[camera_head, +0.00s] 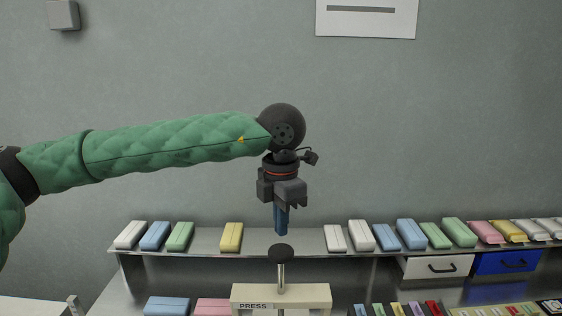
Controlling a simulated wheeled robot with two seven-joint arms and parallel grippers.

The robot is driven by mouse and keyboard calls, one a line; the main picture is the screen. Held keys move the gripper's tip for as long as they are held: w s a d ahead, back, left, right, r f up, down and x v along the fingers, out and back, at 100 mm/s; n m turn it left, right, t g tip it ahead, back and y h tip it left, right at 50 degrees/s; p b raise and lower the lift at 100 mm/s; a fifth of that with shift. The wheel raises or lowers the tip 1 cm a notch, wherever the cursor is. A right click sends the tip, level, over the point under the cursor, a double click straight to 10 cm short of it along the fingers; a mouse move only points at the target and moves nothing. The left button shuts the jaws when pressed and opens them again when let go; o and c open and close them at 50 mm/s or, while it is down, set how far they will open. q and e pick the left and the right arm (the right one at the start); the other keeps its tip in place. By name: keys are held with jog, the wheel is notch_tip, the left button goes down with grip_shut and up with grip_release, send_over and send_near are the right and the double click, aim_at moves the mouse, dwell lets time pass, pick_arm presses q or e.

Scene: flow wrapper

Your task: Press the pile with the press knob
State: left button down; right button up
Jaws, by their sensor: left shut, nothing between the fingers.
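The press (308,297) is a cream frame marked "PRESS" at the bottom centre. Its dark round knob (281,253) stands on a thin metal rod (282,277) above the frame. My left gripper (282,234) points straight down just above the knob, with its blue fingers shut and nothing between them. A small gap shows between the fingertips and the knob. The pile is not visible; the space under the press is cut off by the lower picture edge. My right gripper is not in view.
A grey shelf (200,238) behind the press carries several coloured packs, such as a yellow one (231,237) and a blue one (411,233). White (436,267) and blue (507,262) drawers are under its right side. Pink (212,306) and blue (167,306) packs lie left of the press.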

pick_arm(q)
notch_tip(320, 180, up, 8)
jog(key=shift+f+p, duration=0.2)
jog(key=shift+p, duration=0.15)
dwell(0.4)
